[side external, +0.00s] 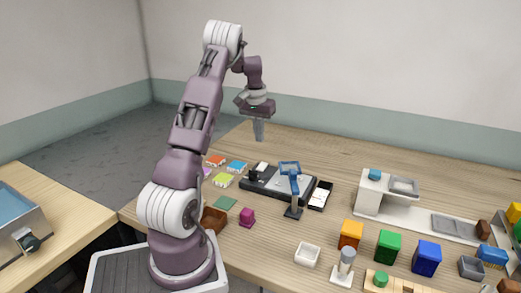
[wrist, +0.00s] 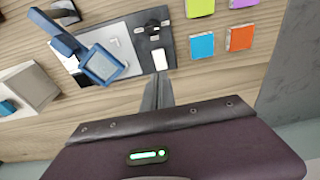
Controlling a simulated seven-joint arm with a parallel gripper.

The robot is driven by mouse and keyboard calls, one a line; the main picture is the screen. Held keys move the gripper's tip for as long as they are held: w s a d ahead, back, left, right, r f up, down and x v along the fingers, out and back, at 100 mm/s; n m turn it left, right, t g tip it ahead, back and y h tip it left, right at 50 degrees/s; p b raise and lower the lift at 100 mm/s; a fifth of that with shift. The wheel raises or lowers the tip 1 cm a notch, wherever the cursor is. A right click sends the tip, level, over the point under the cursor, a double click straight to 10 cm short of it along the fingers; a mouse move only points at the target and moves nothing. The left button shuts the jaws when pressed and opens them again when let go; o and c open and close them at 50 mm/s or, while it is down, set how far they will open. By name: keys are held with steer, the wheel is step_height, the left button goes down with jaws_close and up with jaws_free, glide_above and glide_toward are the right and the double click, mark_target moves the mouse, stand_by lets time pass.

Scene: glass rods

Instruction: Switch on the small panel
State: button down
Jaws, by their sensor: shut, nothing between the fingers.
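My gripper (side external: 259,136) is shut and empty, high above the back of the wooden table. In the wrist view its closed fingers (wrist: 158,80) point toward a dark flat panel (wrist: 130,25), which seems to be the small panel. The panel also shows in the side view (side external: 262,187), lying on the table below and in front of my gripper. It carries a black raised part (wrist: 152,27) and a small white block (wrist: 159,59). Whether the panel is on or off cannot be told. A blue-framed stand (side external: 290,170) partly hides it.
Coloured tiles (side external: 222,180) lie left of the panel. A white stand (side external: 371,191) and orange, green and blue blocks (side external: 388,246) are on the right. A brown bowl (side external: 214,220) and magenta block (side external: 247,217) are near my base. The table's back strip looks clear.

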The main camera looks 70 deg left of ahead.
mark_target(264, 164)
steer(key=shift+s+d+r, duration=0.1)
steer(key=shift+r, duration=0.65)
steer(key=shift+s+d+r, duration=0.1)
steer(key=shift+r, duration=0.6)
steer(key=w+f, duration=0.1)
steer(key=f, duration=0.3)
steer(key=w+a+f, duration=0.1)
steer(key=f, duration=0.4)
steer(key=a+f, duration=0.1)
steer(key=f, duration=0.3)
steer(key=shift+w+a+f, duration=0.25)
steer(key=shift+w+f, duration=0.1)
steer(key=shift+w, duration=0.05)
steer(key=shift+f, duration=0.25)
